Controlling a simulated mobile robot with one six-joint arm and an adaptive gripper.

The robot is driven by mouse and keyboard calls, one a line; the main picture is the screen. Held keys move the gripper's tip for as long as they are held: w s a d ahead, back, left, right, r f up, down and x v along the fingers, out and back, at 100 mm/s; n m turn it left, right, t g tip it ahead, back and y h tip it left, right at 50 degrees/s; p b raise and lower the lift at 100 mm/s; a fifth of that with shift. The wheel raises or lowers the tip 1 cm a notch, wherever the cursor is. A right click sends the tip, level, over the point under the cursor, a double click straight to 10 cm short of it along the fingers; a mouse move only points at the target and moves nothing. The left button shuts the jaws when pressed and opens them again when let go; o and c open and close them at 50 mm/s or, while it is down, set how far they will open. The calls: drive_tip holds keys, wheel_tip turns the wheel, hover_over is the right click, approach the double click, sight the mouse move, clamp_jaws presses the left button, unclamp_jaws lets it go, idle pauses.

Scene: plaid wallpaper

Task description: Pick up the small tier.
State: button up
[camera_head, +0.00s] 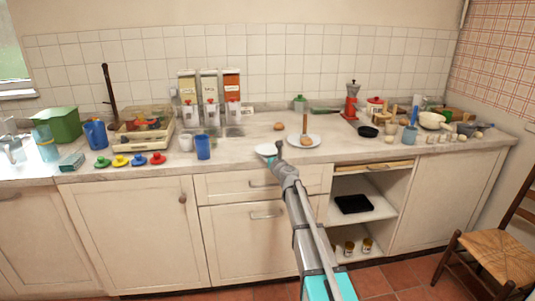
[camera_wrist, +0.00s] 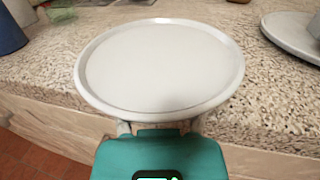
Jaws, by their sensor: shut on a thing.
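The small tier, a round white plate with a low rim (camera_wrist: 160,65), fills the middle of the wrist view. In the head view it is a small white disc (camera_head: 265,149) at the counter's front edge. My gripper (camera_wrist: 160,128) is shut on its near rim; the fingertips are mostly hidden beneath the plate. In the head view my gripper (camera_head: 279,150) reaches up from below to the plate's right side. The plate looks roughly level and juts past the counter edge. I cannot tell how far it is above the counter.
A larger white plate with an upright wooden post (camera_head: 303,141) stands close on the right. A blue cup (camera_head: 203,147) and a white mug (camera_head: 186,143) stand to the left. Dispensers (camera_head: 209,98) line the wall. The counter behind the small tier is mostly clear.

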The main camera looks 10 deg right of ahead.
drive_tip(key=shift+r, duration=0.1)
wheel_tip(320, 180, up, 3)
drive_tip(key=p, duration=0.3)
drive_tip(key=s+d+r+p, duration=0.2)
drive_tip(key=s+r+p, duration=0.3)
drive_tip(key=s, duration=0.1)
drive_tip(key=s+d+r+p, duration=0.3)
drive_tip(key=s+r+p, duration=0.1)
drive_tip(key=s, duration=0.3)
drive_tip(key=shift+d+r+p, duration=0.3)
drive_tip(key=shift+r+p, duration=0.1)
drive_tip(key=shift+p, duration=0.1)
drive_tip(key=shift+a, duration=0.15)
idle(0.3)
